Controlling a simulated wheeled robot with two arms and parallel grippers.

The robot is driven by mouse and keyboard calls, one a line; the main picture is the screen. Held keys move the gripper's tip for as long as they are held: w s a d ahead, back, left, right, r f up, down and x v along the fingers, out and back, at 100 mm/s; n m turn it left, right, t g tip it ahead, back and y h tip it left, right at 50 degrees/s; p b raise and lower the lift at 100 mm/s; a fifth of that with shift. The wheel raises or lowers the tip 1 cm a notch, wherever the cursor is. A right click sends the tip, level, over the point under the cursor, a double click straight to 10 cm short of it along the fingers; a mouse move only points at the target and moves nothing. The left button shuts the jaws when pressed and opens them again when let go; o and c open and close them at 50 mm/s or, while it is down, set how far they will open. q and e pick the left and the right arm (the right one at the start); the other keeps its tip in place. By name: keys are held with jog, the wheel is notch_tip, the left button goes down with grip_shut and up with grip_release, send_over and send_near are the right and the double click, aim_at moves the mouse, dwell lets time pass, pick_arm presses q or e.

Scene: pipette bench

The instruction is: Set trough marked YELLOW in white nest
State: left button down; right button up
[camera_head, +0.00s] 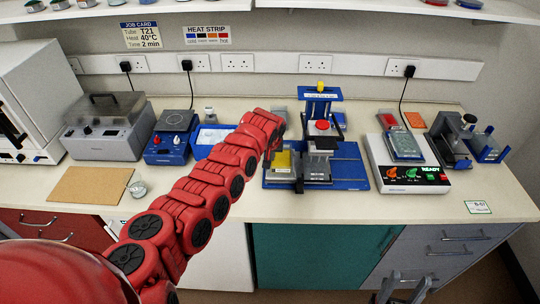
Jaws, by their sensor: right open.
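A yellow-topped block (283,161), which may be the YELLOW trough, sits at the left of the blue bench device (345,168). I cannot read a mark on it. I cannot make out for sure which part is the white nest. My left arm reaches across from the lower left, and its gripper (269,154) is at the left edge of the device, close beside the yellow-topped block. Its fingers are small and partly hidden, so I cannot tell their opening. My right gripper (405,284) is at the bottom right, low in front of the cabinet, open and empty.
A blue tray with white contents (212,127) is partly behind my left arm. A white heater with a READY display (405,178) stands right of the device. A cork mat (88,185) lies at the left. The bench front at right is clear near a small card (478,207).

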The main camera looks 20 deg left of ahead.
pick_arm(q)
jog(key=shift+f, duration=0.2)
jog(key=c, duration=1)
grip_release()
jog(key=shift+r, duration=0.15)
jog(key=shift+r, duration=0.1)
